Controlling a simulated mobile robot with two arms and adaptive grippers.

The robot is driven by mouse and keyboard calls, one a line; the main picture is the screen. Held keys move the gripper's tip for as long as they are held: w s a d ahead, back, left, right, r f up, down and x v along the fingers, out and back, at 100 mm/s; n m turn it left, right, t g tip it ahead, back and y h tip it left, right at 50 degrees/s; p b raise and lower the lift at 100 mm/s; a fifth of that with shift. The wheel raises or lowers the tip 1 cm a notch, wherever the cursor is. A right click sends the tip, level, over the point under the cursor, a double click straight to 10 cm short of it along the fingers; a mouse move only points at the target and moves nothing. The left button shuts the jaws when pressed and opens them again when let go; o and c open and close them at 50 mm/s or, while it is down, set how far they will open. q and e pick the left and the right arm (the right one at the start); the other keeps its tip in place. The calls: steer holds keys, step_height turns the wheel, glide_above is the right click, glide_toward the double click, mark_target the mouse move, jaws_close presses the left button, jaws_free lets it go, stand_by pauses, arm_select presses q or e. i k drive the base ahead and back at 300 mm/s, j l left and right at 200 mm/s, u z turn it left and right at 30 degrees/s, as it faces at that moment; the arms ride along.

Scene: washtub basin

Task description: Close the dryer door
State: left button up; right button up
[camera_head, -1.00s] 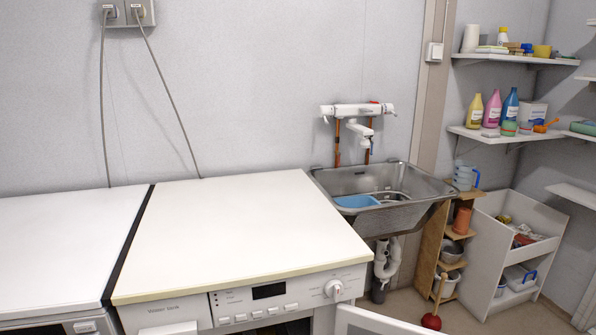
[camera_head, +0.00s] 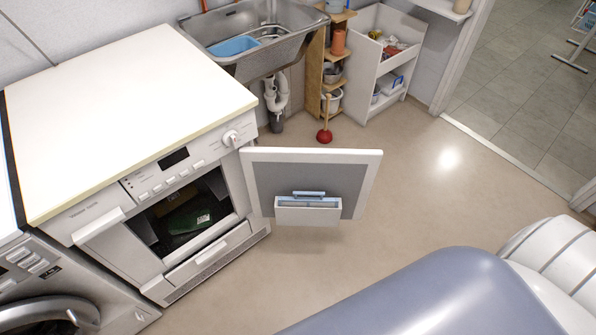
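The dryer (camera_head: 140,120) is a white machine with a cream-edged top, standing at the left. Its dryer door (camera_head: 361,172) stands wide open, hinged at the right side of the opening and swung out to the right. The door's inner face is grey and carries a white box-like part (camera_head: 307,211) with a light blue piece. The dark drum opening (camera_head: 185,215) is exposed, with something green inside. Neither of my grippers is in view.
A washing machine (camera_head: 60,290) stands left of the dryer. A metal sink (camera_head: 255,50), a wooden shelf (camera_head: 315,60), a red plunger (camera_head: 324,136) and a white cabinet (camera_head: 375,65) line the back. The floor (camera_head: 450,200) right of the door is clear up to a doorway.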

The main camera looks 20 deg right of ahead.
mark_target(349, 175)
steer(key=i+u, duration=0.1)
steer(key=u, duration=0.25)
steer(key=l+u, duration=0.15)
steer(key=u, duration=0.25)
steer(key=i+l+u, duration=0.1)
steer(key=u, duration=0.25)
steer(key=l, duration=0.45)
steer(key=i+l, duration=0.15)
steer(key=l, duration=0.3)
steer(key=k+l+z, duration=0.15)
steer(key=l, duration=0.7)
steer(key=l+z, duration=0.1)
steer(key=l, duration=0.75)
steer(key=l+u, duration=0.9)
steer(key=l, duration=0.2)
steer(key=k+l+u, duration=0.1)
steer(key=l+u, duration=0.35)
steer(key=k+l+u, duration=0.2)
steer(key=l+u, duration=0.25)
steer(key=l, duration=0.1)
